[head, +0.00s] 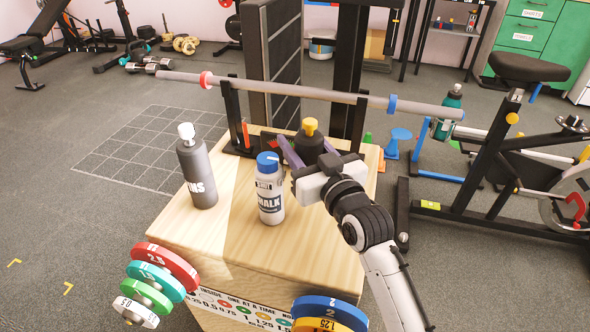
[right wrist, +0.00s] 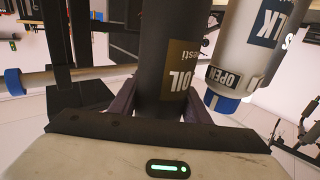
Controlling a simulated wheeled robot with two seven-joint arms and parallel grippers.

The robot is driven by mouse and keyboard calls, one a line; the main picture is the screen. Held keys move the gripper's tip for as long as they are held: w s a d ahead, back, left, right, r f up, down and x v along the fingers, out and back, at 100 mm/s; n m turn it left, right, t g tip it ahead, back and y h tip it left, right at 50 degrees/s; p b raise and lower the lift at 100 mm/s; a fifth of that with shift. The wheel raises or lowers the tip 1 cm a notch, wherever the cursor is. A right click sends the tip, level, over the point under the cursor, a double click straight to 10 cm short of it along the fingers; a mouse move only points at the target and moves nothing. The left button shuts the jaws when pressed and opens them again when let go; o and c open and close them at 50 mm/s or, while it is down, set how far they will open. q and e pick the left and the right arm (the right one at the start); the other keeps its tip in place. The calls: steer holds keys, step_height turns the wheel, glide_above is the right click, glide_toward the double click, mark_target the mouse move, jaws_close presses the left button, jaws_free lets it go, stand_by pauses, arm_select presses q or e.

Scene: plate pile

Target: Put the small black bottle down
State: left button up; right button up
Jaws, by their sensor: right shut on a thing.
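The small black bottle (head: 309,147) has a yellow cap and is upright over the back right of the wooden box top (head: 235,235). My right gripper (head: 306,155) is shut on it, with one purple finger on each side. In the right wrist view the bottle (right wrist: 168,60) shows its OIL label between the fingers. The gripper hides the bottle's lower part in the head view, so I cannot tell whether its base touches the wood. My left gripper is not in view.
A white chalk bottle (head: 270,195) with a blue cap stands close to the left of the gripper. A grey bottle (head: 197,175) with a white cap stands further left. A barbell (head: 300,92) crosses behind. Coloured plates (head: 165,265) hang at the front. The box's front right is bare.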

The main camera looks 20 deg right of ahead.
steer(key=shift+f+b, duration=0.8)
steer(key=shift+f, duration=1.55)
steer(key=shift+f, duration=0.2)
steer(key=o, duration=1.1)
